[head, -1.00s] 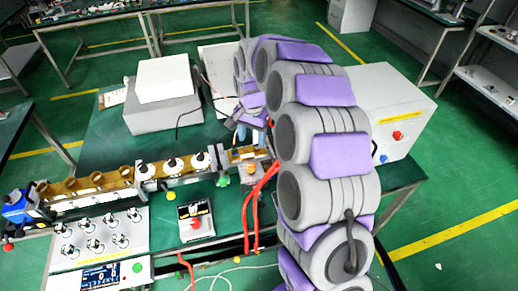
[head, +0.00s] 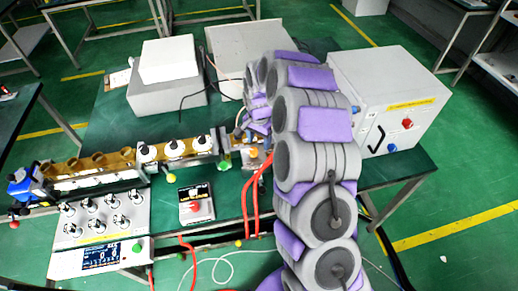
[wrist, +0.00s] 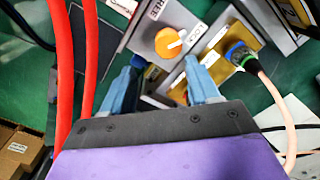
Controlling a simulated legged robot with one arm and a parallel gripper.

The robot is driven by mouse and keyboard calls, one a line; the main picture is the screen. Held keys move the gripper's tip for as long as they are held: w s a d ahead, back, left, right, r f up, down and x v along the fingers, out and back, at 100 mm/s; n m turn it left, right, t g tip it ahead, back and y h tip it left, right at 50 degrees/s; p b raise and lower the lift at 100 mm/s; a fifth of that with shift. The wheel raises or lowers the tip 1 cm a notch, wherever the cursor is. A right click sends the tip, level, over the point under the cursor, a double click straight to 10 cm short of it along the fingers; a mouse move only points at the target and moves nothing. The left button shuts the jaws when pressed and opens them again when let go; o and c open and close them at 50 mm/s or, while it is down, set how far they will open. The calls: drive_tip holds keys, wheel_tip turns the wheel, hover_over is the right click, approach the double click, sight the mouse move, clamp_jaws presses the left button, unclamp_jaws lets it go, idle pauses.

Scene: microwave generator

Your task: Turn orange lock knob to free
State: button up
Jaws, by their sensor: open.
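The orange lock knob (wrist: 168,42) sits on a light grey plate in the wrist view, between a FREE label on its upper left and a LOCK label on its right. Its white mark points right, toward the LOCK label. My gripper (wrist: 160,78) is open, with two blue fingers spread apart. The knob lies beyond the fingertips, roughly between them in the picture, and nothing is between the fingers.
Red hoses (wrist: 80,60) run left of the gripper. A blue connector with a pale cable (wrist: 240,55) is at the right. In the head view, a grey cabinet (head: 395,105) stands right of the arm, and a red-button box (head: 196,205) stands left of it.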

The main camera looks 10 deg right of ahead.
sight(253, 150)
drive_tip(key=a+f, duration=0.4)
drive_tip(key=shift+d+f+b, duration=0.15)
drive_tip(key=shift+d+b, duration=0.05)
drive_tip(key=shift+b, duration=0.1)
drive_tip(key=d, duration=0.2)
drive_tip(key=shift+d, duration=0.5)
drive_tip(key=shift+c, duration=0.6)
drive_tip(key=shift+a, duration=1.15)
drive_tip(key=c, duration=0.5)
drive_tip(key=shift+a, duration=0.1)
drive_tip(key=shift+c, duration=0.5)
drive_tip(key=shift+d, duration=0.35)
drive_tip(key=c, duration=0.3)
drive_tip(key=shift+d, duration=0.15)
